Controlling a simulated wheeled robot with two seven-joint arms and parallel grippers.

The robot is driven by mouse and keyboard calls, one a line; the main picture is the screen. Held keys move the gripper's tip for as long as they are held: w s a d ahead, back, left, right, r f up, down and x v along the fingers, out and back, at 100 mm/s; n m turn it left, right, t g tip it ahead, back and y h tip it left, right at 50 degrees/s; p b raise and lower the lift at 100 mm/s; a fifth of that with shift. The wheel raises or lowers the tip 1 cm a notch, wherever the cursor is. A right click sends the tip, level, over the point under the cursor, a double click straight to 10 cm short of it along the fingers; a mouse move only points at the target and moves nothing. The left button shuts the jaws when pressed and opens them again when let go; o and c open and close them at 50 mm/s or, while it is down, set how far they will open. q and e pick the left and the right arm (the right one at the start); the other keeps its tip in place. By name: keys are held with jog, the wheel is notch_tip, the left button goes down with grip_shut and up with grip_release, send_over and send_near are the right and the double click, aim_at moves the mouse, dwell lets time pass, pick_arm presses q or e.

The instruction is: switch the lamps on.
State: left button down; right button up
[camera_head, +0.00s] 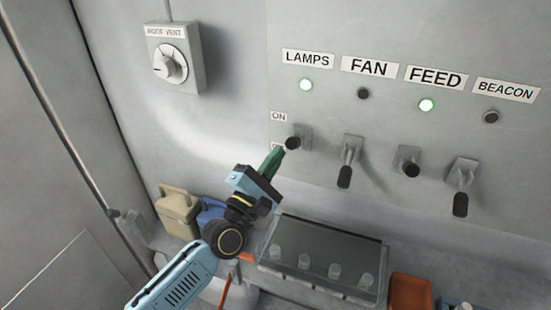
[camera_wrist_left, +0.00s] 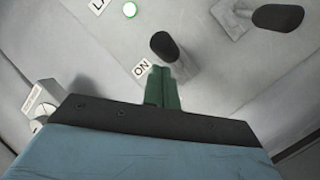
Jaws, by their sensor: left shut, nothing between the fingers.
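The lever under the LAMPS label (camera_head: 307,58) has a black knob (camera_head: 292,143) that points out from the panel, not hanging down. In the left wrist view the black knob (camera_wrist_left: 163,46) stands just beyond the fingertips, near the ON label (camera_wrist_left: 142,69), with the glowing light (camera_wrist_left: 130,9) above. My left gripper (camera_head: 280,151) has green fingers, shut and empty, with the tips close by the LAMPS knob; I cannot tell whether they touch. The fingers also show in the left wrist view (camera_wrist_left: 163,78). My right gripper is not in view.
The FAN lever (camera_head: 345,176) and BEACON lever (camera_head: 460,203) hang down, their lights dark. A roof vent dial (camera_head: 170,64) is at upper left. Below stand a clear-lidded box (camera_head: 325,246) and a tan can (camera_head: 178,211).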

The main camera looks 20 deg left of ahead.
pick_arm(q)
jog(key=s+a+r+b, duration=0.1)
jog(key=s+a, duration=0.4)
jog(key=s, duration=0.5)
jog(key=shift+s+r+b, duration=0.2)
jog(key=shift+r+b, duration=0.05)
jog(key=shift+b, duration=0.3)
